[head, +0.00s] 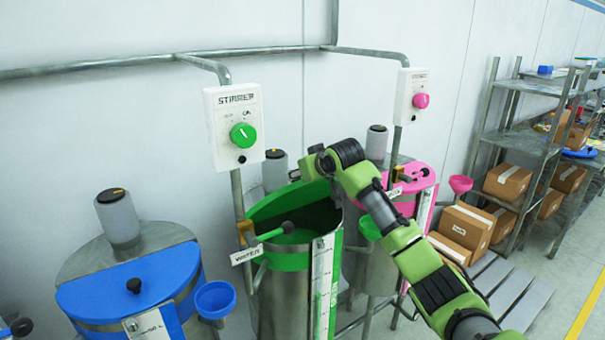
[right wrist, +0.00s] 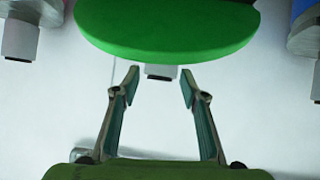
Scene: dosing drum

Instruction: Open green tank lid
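The green tank (head: 290,262) stands in the middle of the head view, with a steel body and a green rim. Its green lid (head: 285,203) appears tilted up at the back, and the dark inside of the tank shows in front of it. In the right wrist view the green lid (right wrist: 165,30) is a half disc beyond the fingertips. My right gripper (right wrist: 160,78) is open and empty, with a clear gap between its fingers and the lid. In the head view my right arm reaches over the tank's right side, and its fingers cannot be made out. My left gripper is not in view.
A blue-lidded tank (head: 130,285) stands left and a pink-lidded tank (head: 412,180) right. Stirrer boxes with a green knob (head: 243,135) and a pink knob (head: 421,100) hang above. Shelves and cardboard boxes (head: 465,228) stand right.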

